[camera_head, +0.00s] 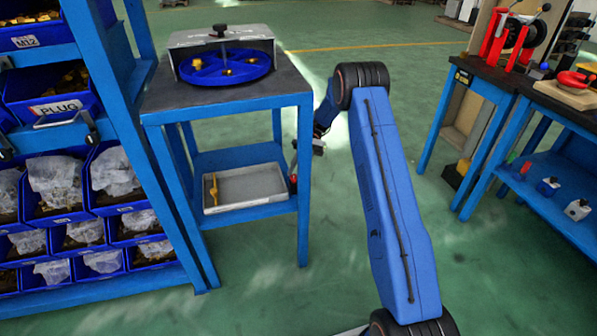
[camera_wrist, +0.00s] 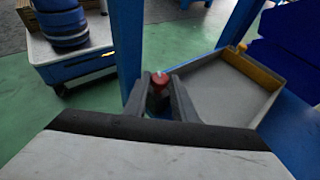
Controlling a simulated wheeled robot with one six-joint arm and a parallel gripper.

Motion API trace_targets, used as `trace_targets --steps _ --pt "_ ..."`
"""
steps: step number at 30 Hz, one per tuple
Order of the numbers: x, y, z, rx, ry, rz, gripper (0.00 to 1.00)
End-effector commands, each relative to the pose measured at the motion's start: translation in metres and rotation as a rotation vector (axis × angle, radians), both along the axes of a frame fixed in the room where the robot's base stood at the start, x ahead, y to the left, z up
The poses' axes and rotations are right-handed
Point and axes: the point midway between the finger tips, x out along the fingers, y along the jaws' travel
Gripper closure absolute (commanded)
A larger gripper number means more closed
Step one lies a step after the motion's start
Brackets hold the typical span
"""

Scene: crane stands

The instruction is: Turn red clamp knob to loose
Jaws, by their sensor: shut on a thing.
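The red clamp knob (camera_wrist: 159,79) sits between the two dark fingers of my gripper (camera_wrist: 158,90) in the wrist view. The fingers are closed on it, one on each side, and hide much of it. In the head view a small red bit of the knob (camera_head: 293,179) shows by the front right leg of the blue table. The knob's marking and turn angle cannot be told.
A grey tray (camera_head: 240,203) lies on the table's lower shelf with a yellow part (camera_head: 213,189); it is close to my gripper. A blue wheel (camera_head: 222,70) is on the tabletop. A bin shelf (camera_head: 66,206) stands left.

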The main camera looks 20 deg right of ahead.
Motion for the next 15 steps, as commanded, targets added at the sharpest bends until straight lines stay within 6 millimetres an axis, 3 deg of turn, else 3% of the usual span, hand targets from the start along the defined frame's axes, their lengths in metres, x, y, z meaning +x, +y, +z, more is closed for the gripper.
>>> trace_targets --steps 15 --pt "0.0028 0.0030 0.0006 0.000 -0.001 0.161 0.98"
